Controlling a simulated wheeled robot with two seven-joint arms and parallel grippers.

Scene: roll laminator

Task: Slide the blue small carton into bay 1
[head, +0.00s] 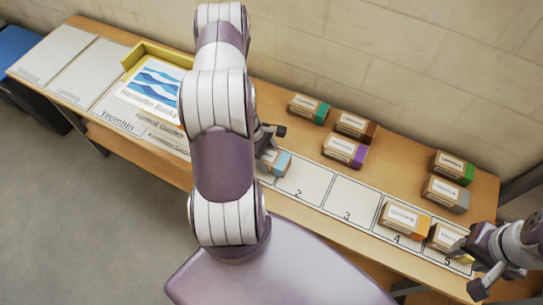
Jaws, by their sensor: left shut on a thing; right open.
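The blue small carton (275,164), brown with a light blue end, is just right of my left forearm, at the left end of the numbered bay strip. My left gripper (268,145), partly hidden behind my arm, is shut on it. The number of bay 1 is hidden by my arm; bay 2 (305,184), to the right of the carton, is empty. I cannot tell whether the carton touches the board. My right gripper (474,266) is open at the lower right, beside the yellow-ended carton (444,237) at bay 5.
An orange-ended carton (405,220) is at bay 4; bay 3 (348,201) is empty. Several cartons with green, brown, purple and grey ends stand behind the strip. A yellow-edged tray (135,55) and printed sheets lie on the left. A wall closes the back.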

